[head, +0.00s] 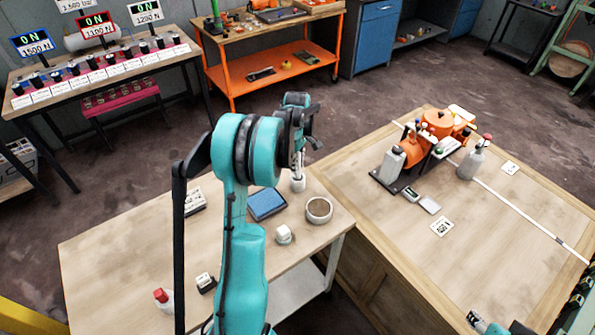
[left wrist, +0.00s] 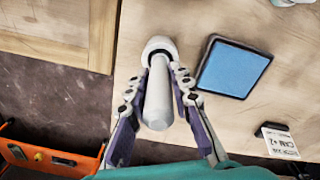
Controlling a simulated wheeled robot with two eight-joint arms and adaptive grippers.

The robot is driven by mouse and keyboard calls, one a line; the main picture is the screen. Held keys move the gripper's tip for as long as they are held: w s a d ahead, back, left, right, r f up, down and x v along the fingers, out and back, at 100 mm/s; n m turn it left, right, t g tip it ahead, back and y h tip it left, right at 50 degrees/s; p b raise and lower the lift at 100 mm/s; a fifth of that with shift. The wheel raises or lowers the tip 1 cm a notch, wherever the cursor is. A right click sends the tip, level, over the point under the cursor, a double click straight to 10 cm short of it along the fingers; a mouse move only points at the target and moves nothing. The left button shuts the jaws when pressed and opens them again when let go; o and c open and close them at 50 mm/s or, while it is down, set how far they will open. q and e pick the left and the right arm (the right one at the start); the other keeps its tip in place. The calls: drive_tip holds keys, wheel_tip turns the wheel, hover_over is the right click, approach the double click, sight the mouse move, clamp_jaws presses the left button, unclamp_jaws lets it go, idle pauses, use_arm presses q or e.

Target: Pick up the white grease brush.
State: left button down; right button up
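The white grease brush (left wrist: 158,98) stands upright on the left wooden table, its handle pointing up at the left wrist camera. In the head view its white lower end (head: 298,183) shows under my left gripper (head: 298,150). In the left wrist view the two fingers of my left gripper (left wrist: 162,80) lie close along both sides of the handle and appear to touch it. The brush's bristles are hidden.
On the same table, a blue-topped tray (head: 267,204), a round container (head: 319,210) and a small white item (head: 284,234) stand close to the brush. A red-capped bottle (head: 163,299) is at the front left. An orange machine (head: 438,124) stands on the right table (head: 480,235).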

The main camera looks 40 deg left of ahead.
use_arm(q)
wheel_tip(320, 180, up, 10)
drive_tip(key=p, duration=0.3)
use_arm(e)
wheel_tip(320, 180, up, 3)
drive_tip(key=shift+r, duration=0.1)
idle(1.6)
